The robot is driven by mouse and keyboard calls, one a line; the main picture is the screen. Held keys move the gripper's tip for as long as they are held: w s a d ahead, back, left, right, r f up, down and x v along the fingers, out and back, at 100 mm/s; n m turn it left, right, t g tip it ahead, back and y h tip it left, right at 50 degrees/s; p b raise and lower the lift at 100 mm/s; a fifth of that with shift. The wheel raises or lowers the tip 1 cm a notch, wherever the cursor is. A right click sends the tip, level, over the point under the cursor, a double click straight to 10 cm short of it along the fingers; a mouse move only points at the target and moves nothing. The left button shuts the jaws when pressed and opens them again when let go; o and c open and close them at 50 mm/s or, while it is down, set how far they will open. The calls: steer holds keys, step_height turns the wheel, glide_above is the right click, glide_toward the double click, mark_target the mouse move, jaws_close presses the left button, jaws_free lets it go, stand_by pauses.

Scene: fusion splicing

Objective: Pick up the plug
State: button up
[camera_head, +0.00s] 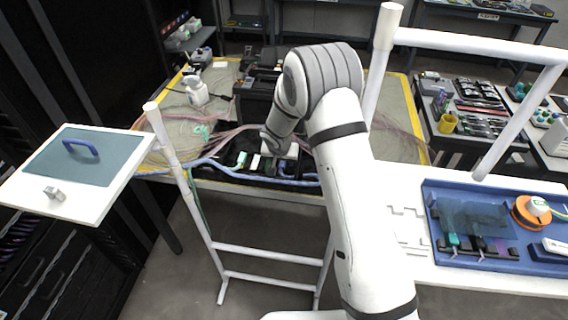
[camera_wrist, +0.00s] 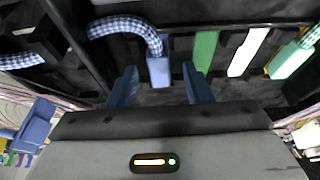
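In the wrist view, a light blue plug (camera_wrist: 159,71) sits at the end of a blue-and-white braided cable (camera_wrist: 135,25) in a dark tray. My gripper (camera_wrist: 160,88) is open, with one blue-grey finger on each side of the plug's line. Gaps show between the fingers and the plug, and the fingertips are near its lower end. I cannot tell whether the plug is between the fingers in depth. In the head view my gripper is mostly hidden by my arm, over the dark tray (camera_head: 236,167); the plug cannot be made out there.
Beside the plug are a green strip (camera_wrist: 206,50), a white strip (camera_wrist: 247,52) and a teal plug (camera_wrist: 291,60). Another blue piece (camera_wrist: 35,128) lies at left. A white pipe frame (camera_head: 180,170) stands before the yellow-edged table (camera_head: 400,95). A blue tray (camera_head: 432,205) is at right.

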jaws_close()
stand_by(0.4)
step_height(320, 180, up, 18)
steer(key=shift+b, duration=0.3)
stand_by(0.4)
steer(key=b, duration=1)
glide_above(282, 163)
step_height(282, 163, down, 12)
steer(key=shift+r, duration=0.1)
